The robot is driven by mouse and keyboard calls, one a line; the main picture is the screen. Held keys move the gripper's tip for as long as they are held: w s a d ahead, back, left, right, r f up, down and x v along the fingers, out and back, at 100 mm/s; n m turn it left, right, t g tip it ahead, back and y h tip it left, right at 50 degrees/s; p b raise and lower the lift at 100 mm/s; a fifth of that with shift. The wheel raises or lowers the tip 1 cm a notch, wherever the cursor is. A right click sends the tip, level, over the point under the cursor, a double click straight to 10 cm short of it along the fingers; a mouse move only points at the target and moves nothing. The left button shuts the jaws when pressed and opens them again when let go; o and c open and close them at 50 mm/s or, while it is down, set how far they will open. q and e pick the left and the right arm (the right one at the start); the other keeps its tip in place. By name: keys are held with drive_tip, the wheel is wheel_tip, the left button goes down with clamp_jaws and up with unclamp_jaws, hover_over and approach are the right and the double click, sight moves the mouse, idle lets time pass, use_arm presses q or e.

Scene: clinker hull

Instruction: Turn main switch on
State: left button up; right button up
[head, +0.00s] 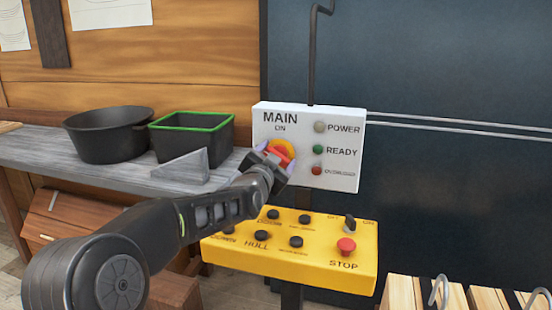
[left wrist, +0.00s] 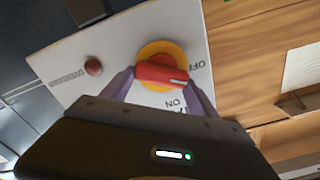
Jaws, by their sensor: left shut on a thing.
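The main switch is a red handle (head: 281,151) on a yellow disc (head: 283,145), on the white panel marked MAIN (head: 345,112). My left gripper (head: 273,160) reaches it from the lower left and is shut on the red handle, covering the lower left of the switch. In the left wrist view the red handle (left wrist: 160,75) lies between the two purple fingers. A white mark near its right end lies between the printed OFF and ON words. My right gripper is out of view.
The panel has a pale POWER lamp (head: 320,127), a green READY lamp (head: 318,149) and a red OVERLOAD lamp (head: 317,171). A yellow control box (head: 300,262) with a red STOP button (head: 346,245) stands below. A black pot (head: 108,140) and a green-rimmed bin (head: 190,140) sit on the left bench.

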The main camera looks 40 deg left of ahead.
use_arm(q)
drive_tip(key=m, duration=0.4)
drive_tip(key=m+p, duration=0.1)
drive_tip(key=m, duration=0.2)
drive_tip(key=f+m, duration=0.1)
drive_tip(key=m, duration=0.3)
drive_tip(key=shift+w+d+m+p, duration=0.1)
drive_tip(key=shift+d+m+p, duration=0.2)
drive_tip(key=shift+p, duration=0.1)
drive_tip(key=o, duration=1.4)
drive_tip(key=shift+c, duration=0.2)
drive_tip(key=b+v, duration=0.1)
drive_tip(key=v, duration=0.6)
drive_tip(key=shift+s, duration=0.4)
